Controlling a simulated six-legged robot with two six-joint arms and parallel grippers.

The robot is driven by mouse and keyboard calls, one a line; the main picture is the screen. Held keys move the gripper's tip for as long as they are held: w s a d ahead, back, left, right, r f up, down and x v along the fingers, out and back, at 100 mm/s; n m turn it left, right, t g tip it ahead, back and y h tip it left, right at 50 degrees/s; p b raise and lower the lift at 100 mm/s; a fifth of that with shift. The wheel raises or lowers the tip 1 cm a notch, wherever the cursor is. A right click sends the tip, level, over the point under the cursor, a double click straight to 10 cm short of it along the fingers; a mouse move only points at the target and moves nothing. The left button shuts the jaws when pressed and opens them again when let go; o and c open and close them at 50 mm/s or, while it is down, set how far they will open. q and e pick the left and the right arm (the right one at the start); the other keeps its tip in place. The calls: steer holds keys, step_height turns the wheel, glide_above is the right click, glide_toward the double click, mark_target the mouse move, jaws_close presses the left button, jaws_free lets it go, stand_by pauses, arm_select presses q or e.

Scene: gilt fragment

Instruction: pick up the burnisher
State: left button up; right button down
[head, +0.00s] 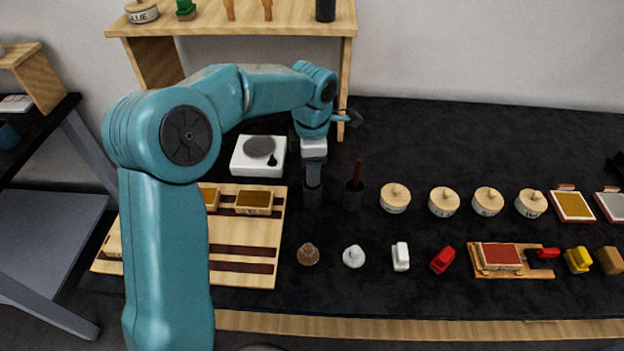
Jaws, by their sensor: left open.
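My left arm comes in from the left and reaches over the black bench. Its left gripper (313,180) points down at a dark cup (312,197), with its fingertips at or just above the cup's mouth; the gripper is open. The fingers hide what the cup may hold. A second dark cup (353,198) stands just to the right, with a red-handled tool (357,172) upright in it. I cannot tell for sure which tool is the burnisher. My right gripper is not in view.
A wooden board (230,267) with gold-topped blocks lies at left, partly behind my arm. A white hotplate (240,160) stands behind it. Several lidded pots (395,198) line up at right, with small coloured items (400,256) in front. A wooden shelf (240,22) stands behind.

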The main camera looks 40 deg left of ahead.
arm_select(q)
steer(key=shift+w+f, duration=0.15)
steer(key=shift+f, duration=0.25)
steer(key=shift+r, duration=0.1)
jaws_close()
